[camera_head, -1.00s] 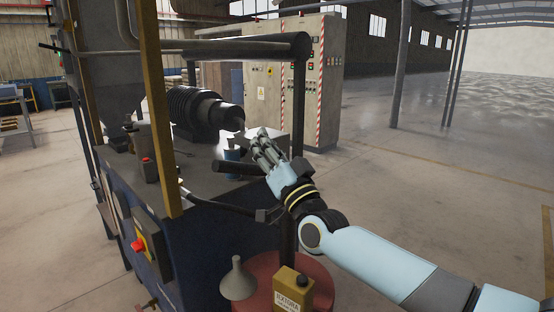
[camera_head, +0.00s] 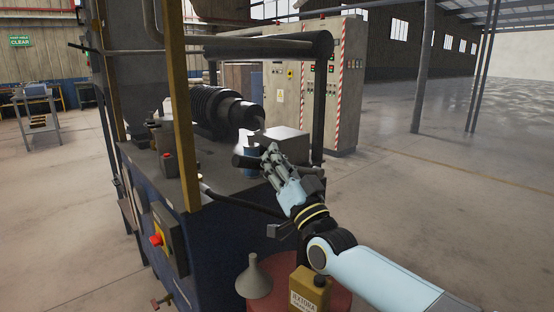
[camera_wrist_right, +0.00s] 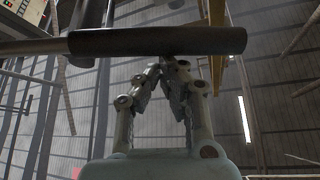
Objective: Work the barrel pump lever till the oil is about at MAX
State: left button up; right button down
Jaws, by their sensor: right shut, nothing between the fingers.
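In the wrist view the handle (camera_wrist_right: 155,41) lies across the top of the picture. My right gripper (camera_head: 268,156) is shut and empty; its fingertips (camera_wrist_right: 168,66) meet at the handle's lower edge. I cannot tell whether they touch it. The red barrel (camera_head: 338,300) stands below my right forearm and is partly hidden. The black pump spout (camera_head: 245,205) runs left towards the blue machine (camera_head: 215,240). I cannot make out an oil gauge or MAX mark. My left gripper is out of view.
A yellow post (camera_head: 181,110) rises at the machine's front edge. A grey funnel (camera_head: 254,278) and a yellow oil can (camera_head: 309,290) sit by the barrel. Open floor lies right of my arm.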

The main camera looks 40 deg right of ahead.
notch_tip(320, 180, down, 14)
jog(key=a+n+g+y+b, duration=0.1)
jog(key=n+y+b, duration=0.8)
jog(key=n+b, duration=0.4)
jog(key=shift+a+f+n+b, duration=0.2)
jog(key=shift+a+n+b, duration=0.15)
jog(key=shift+n, duration=0.35)
jog(key=shift+s, duration=0.1)
jog(key=shift+f, duration=0.1)
